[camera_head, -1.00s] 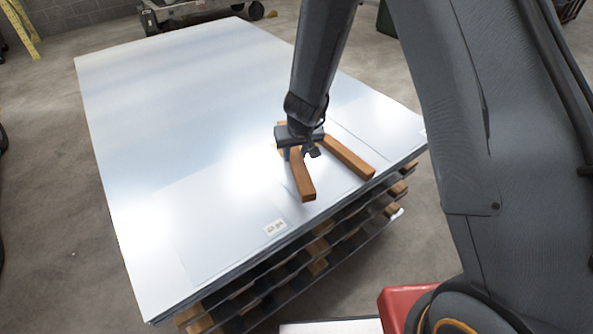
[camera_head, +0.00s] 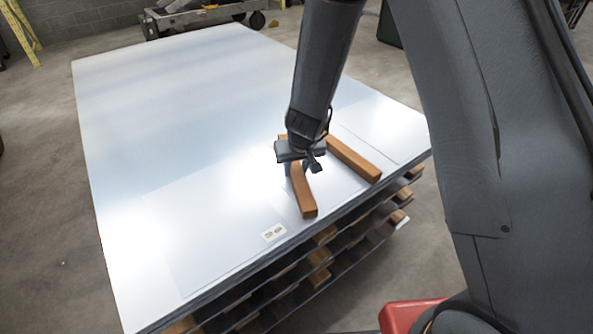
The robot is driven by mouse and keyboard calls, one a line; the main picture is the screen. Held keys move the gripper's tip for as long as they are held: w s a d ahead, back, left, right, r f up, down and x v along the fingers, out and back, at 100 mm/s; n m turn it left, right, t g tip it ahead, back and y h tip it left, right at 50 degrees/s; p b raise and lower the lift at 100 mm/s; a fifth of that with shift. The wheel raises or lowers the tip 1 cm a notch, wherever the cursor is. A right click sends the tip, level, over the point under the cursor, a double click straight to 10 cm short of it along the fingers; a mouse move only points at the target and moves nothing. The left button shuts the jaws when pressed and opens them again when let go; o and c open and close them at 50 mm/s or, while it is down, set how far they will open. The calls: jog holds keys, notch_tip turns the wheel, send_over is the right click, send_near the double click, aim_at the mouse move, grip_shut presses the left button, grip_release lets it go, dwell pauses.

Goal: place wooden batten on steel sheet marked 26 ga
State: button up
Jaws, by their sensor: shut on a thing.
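My gripper (camera_head: 301,168) is over the right front part of the sheet stack, shut on a wooden batten (camera_head: 303,192). The batten points toward the front edge, and its far part is partly hidden by my gripper. I cannot tell whether it touches the sheet below or hangs just above it. A second wooden batten (camera_head: 353,158) lies on the sheets to its right, apart from it. The steel sheet (camera_head: 215,230) at the front carries a small white label (camera_head: 274,232) near the front edge. The label's writing is too small to read surely.
The large top sheet (camera_head: 170,110) is bare and shiny across the left and back. Battens separate the layers of sheets (camera_head: 330,262) below. A wheeled cart (camera_head: 205,18) stands behind, and a yellow ladder-like object (camera_head: 20,35) is at far left.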

jog(key=shift+f, duration=0.15)
jog(key=o, duration=1.2)
jog(key=shift+r, duration=0.2)
jog(key=p+v, duration=0.8)
jog(key=v, duration=0.4)
jog(key=s+d+r+m+g, duration=0.2)
jog(key=s+d+r, duration=1.1)
jog(key=s+d, duration=0.3)
jog(key=shift+s+h, duration=0.4)
jog(key=shift+s, duration=0.65)
jog(key=shift+d, duration=0.1)
jog(key=shift+g, duration=0.5)
notch_tip(320, 180, down, 4)
jog(key=b, duration=0.3)
jog(key=shift+f, duration=0.15)
